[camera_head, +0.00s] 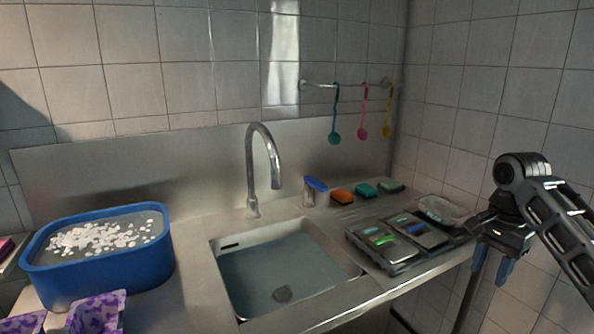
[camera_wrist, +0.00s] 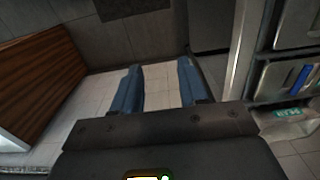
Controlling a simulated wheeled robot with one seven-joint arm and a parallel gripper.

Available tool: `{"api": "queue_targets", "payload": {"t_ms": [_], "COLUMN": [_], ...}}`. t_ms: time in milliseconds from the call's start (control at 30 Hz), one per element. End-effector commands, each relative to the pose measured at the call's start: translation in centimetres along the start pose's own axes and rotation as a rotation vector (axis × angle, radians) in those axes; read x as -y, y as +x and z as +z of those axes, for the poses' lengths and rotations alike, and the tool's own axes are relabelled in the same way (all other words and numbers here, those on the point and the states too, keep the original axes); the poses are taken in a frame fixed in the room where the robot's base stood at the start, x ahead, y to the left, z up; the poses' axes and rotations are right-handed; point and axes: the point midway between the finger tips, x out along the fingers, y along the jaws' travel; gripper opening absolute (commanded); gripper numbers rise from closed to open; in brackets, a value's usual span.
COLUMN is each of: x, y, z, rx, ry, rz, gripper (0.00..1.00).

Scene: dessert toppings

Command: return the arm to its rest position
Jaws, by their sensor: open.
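My gripper (camera_head: 491,272) hangs at the right side of the head view, at the end of my dark arm, with its blue fingers pointing down. It is beside the right end of the steel counter. In the wrist view my gripper (camera_wrist: 160,84) shows two blue fingers spread apart with nothing between them. Tiled floor shows through the gap. No held object is visible.
The counter holds a sink (camera_head: 283,270), a blue tub (camera_head: 100,272) with white pieces, a dark tray (camera_head: 387,262) with small scales, and several sponges (camera_head: 342,196). Utensils hang from a wall rail. The wrist view shows a wooden panel (camera_wrist: 40,85) at left.

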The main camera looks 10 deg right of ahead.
Motion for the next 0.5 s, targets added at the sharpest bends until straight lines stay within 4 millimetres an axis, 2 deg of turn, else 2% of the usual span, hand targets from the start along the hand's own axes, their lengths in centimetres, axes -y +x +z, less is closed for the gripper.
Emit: {"api": "queue_targets", "payload": {"t_ms": [367,500], "x": [2.1,3.3], "y": [3.3,5.1], "z": [3.5,5.8], "rx": [0.022,0.032], "ry": [-0.075,-0.118], "rz": [-0.095,-0.154], "gripper": [0.43,0.43]}}
